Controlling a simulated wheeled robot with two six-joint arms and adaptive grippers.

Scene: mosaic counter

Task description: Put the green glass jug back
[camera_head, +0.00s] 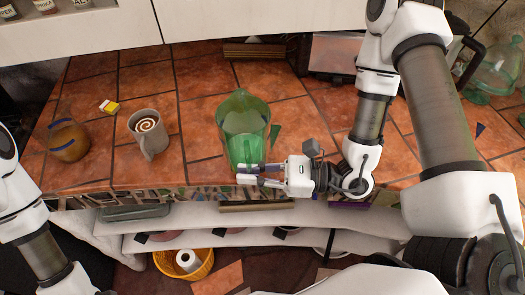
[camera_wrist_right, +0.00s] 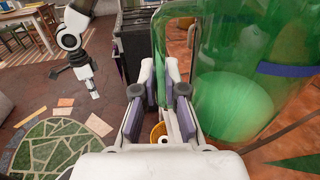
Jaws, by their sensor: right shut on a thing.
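The green glass jug (camera_head: 243,122) stands on the tiled counter near its front edge, in the middle of the head view. My right gripper (camera_head: 243,173) is at the jug's near side, low on it, with its fingers pointing left. In the right wrist view the jug (camera_wrist_right: 235,105) fills the right side, and its green handle runs down between my fingers (camera_wrist_right: 165,105). The right gripper is shut on the handle. My left gripper (camera_wrist_right: 93,88) shows small in the wrist view, away from the counter, and its jaws are too small to read.
A grey mug (camera_head: 148,135) with a swirled drink and an amber round jar (camera_head: 68,141) stand left of the jug. A small yellow box (camera_head: 109,106) lies behind them. Another green glass vessel (camera_head: 497,68) is at the far right.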

